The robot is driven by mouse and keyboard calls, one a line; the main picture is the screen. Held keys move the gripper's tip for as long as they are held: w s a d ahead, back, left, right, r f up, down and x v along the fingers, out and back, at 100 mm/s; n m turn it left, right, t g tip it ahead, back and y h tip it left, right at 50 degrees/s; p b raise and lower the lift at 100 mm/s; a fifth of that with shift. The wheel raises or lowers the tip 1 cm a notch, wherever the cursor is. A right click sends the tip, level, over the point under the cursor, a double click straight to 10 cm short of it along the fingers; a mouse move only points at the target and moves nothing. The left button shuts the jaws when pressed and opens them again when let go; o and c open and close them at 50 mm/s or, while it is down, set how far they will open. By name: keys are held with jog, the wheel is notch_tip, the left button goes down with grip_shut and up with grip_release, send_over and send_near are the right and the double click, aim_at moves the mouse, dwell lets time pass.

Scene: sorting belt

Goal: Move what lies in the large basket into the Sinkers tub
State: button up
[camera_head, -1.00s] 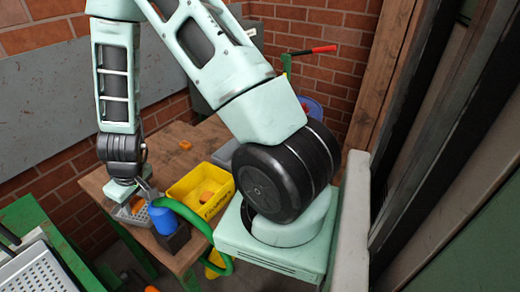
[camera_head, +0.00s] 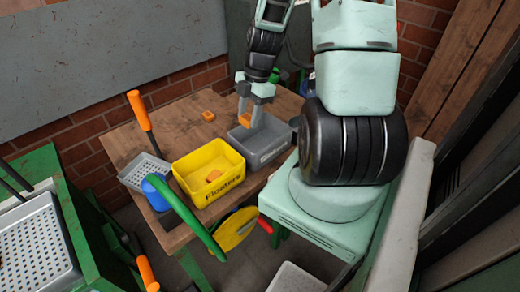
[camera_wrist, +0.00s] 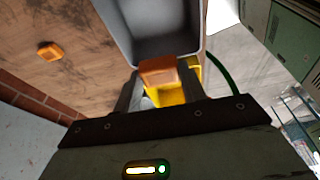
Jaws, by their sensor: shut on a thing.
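My gripper (camera_head: 251,122) is shut on an orange block (camera_head: 244,119) over the grey Sinkers tub (camera_head: 262,160). The block (camera_wrist: 158,72) shows between the two fingers in the wrist view, with the grey tub (camera_wrist: 193,30) just beyond it. I cannot tell whether the block is below the tub's rim. A grey perforated basket (camera_head: 135,178) on the table's left looks empty in the part I see. Another perforated grey basket (camera_head: 40,262) is at the far left on a green frame; I cannot tell which is the large one.
The yellow Floaters tub (camera_head: 225,188) stands between the table basket and the grey tub, with an orange piece inside. Another orange piece (camera_head: 208,116) lies on the wooden table (camera_head: 172,122). An orange handle (camera_head: 140,110) stands up near the table basket. A blue object (camera_head: 155,192) sits in front.

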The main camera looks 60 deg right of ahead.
jog(key=f, duration=0.6)
jog(key=f+p, duration=0.1)
jog(key=f, duration=0.2)
jog(key=shift+s+d+f, duration=0.15)
jog(key=shift+s+f, duration=0.1)
jog(key=shift+f, duration=0.2)
jog(key=shift+f+b, duration=0.5)
jog(key=shift+f, duration=0.1)
jog(key=o, duration=1)
jog(key=shift+c, duration=0.2)
